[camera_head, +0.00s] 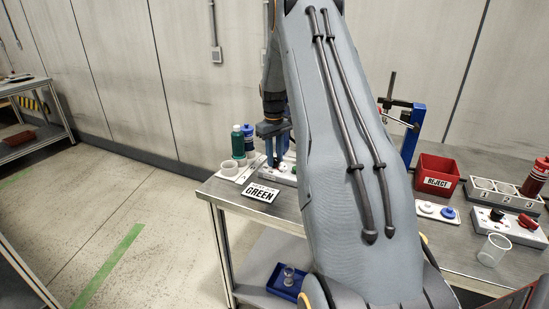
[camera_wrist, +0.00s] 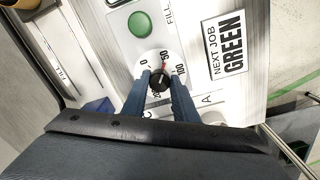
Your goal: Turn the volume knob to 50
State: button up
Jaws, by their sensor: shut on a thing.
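In the wrist view the black volume knob (camera_wrist: 159,82) sits on a white round dial (camera_wrist: 149,62) marked 0, 50, 100 and a further number partly hidden by my gripper. A small red mark at the knob's upper edge points up and slightly right, toward the 50. My gripper (camera_wrist: 160,77) is shut on the knob, with one blue finger on each side of it. In the head view my gripper (camera_head: 277,158) reaches down at the left part of the bench; the knob is hidden there.
A green button (camera_wrist: 140,24) is just beyond the dial. A NEXT JOB GREEN sign (camera_head: 261,192) lies close by. Green and blue bottles (camera_head: 243,138) stand behind my gripper. A red REJECT bin (camera_head: 437,173) and a clear cup (camera_head: 493,250) are at the right.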

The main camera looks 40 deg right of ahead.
aim_at(275, 160)
jog(key=shift+s+n, duration=0.15)
jog(key=shift+n, duration=0.45)
jog(key=o, duration=1.1)
jog(key=shift+c, duration=0.2)
jog(key=shift+a+r+b, duration=0.1)
jog(key=shift+r+b, duration=1)
jog(key=shift+r, duration=2.8)
